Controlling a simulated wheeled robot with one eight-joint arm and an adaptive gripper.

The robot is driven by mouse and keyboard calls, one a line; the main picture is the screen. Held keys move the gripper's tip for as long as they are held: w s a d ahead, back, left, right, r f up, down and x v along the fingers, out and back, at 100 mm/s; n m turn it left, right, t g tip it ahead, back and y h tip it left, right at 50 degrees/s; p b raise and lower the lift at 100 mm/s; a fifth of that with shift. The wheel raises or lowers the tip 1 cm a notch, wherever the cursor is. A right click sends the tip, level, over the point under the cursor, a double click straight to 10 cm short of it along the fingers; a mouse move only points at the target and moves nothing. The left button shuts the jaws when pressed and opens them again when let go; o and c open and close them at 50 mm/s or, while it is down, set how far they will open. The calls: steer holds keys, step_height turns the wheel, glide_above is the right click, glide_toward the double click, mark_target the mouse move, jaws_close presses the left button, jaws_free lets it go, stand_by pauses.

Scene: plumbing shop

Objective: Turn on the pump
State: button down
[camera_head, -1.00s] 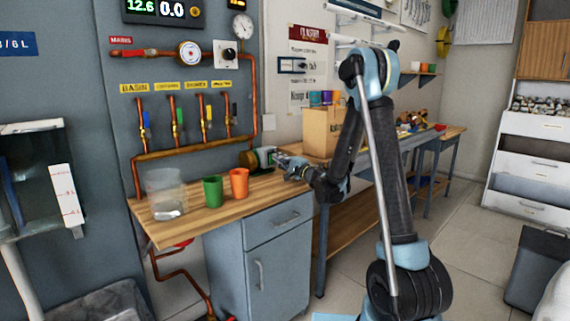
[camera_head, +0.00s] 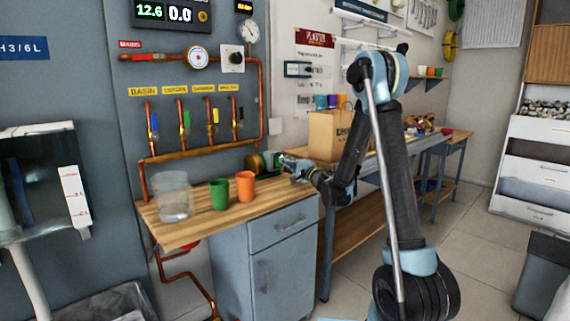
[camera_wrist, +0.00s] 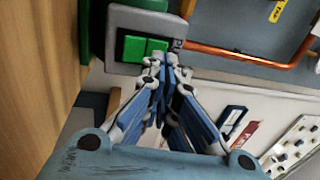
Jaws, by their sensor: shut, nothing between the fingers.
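The pump (camera_head: 254,161) is a dark green and brass body at the back right of the wooden counter, with pipework above it. Its grey switch box (camera_wrist: 119,20) shows in the wrist view with a green two-part switch (camera_wrist: 134,48) on its face. My gripper (camera_wrist: 160,62) is shut and empty, with its fingertips at the lower right edge of the green switch. I cannot tell whether they touch it. In the head view my gripper (camera_head: 284,160) is close to the pump, and the switch is mostly hidden there.
A green cup (camera_head: 219,194), an orange cup (camera_head: 245,186) and a clear container (camera_head: 174,198) stand on the counter (camera_head: 205,226) left of my gripper. A copper pipe (camera_wrist: 240,56) runs close to the switch box. A cardboard box (camera_head: 324,136) stands on the bench behind.

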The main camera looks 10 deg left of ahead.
steer(key=v, duration=0.3)
steer(key=r+v, duration=0.1)
steer(key=v, duration=0.6)
steer(key=shift+s+d+r, duration=0.25)
steer(key=shift+s+d, duration=0.05)
steer(key=shift+d, duration=0.15)
steer(key=shift+v, duration=0.75)
steer(key=shift+s+r, duration=0.2)
